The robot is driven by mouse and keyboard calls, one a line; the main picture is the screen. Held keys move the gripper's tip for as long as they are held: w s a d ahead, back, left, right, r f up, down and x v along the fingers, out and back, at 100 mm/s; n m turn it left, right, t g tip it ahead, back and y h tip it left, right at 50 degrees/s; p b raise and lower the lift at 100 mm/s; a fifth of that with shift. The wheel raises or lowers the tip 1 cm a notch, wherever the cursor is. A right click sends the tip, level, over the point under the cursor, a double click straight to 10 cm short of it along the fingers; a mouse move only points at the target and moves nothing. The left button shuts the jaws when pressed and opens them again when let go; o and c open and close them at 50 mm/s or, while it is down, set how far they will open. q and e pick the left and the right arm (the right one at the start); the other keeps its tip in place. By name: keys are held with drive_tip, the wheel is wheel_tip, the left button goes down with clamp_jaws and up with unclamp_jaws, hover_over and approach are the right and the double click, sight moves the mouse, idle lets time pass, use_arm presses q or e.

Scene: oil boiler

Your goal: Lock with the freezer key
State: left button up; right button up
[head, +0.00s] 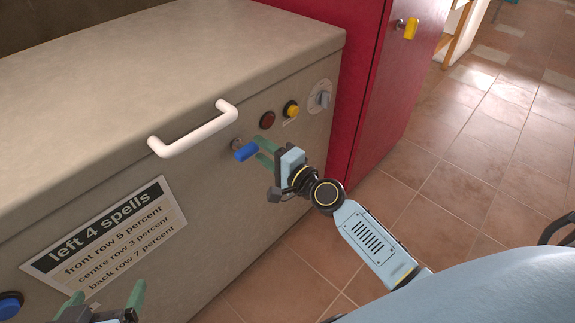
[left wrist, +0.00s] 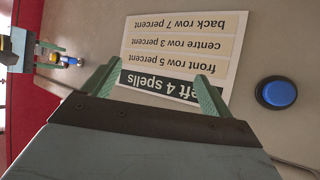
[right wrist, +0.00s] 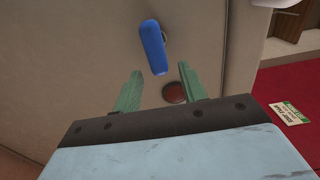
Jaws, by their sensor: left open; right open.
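A blue key (head: 246,150) sticks out of a lock on the front of the grey-beige freezer (head: 215,205), just below the right end of its white handle (head: 195,129). In the right wrist view the blue key (right wrist: 154,46) stands beyond and between the fingertips. My right gripper (head: 266,151) is open with its green fingers close to the key. I cannot tell whether they touch it; a gap shows in the right wrist view. My left gripper (head: 108,301) is open and empty, low at the left, before the label; its fingers also show in the left wrist view (left wrist: 153,85).
A red button (head: 267,120), a yellow button (head: 291,109) and a dial (head: 320,96) sit right of the key. A label (head: 110,235) and a blue round knob (head: 9,306) are at left. A red cabinet (head: 345,85) with a yellow key (head: 411,28) stands beside the freezer. Tiled floor is clear at right.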

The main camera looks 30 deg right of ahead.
use_arm(q)
drive_tip(key=shift+w+d+r+t+h+b, duration=0.25)
drive_tip(key=shift+w+r+t, duration=0.15)
drive_tip(key=shift+r+t, duration=0.25)
drive_tip(key=shift+w+d+r+t+h+b, duration=0.25)
drive_tip(key=shift+w+r+t, duration=0.2)
drive_tip(key=shift+r, duration=0.4)
drive_tip(key=shift+w+d+r+t+h+b, duration=0.15)
drive_tip(key=shift+w+d+r+t, duration=0.2)
drive_tip(key=shift+r+t, duration=0.35)
use_arm(e)
drive_tip(key=v, duration=1)
drive_tip(key=shift+s, duration=0.3)
drive_tip(key=shift+d+r, duration=0.1)
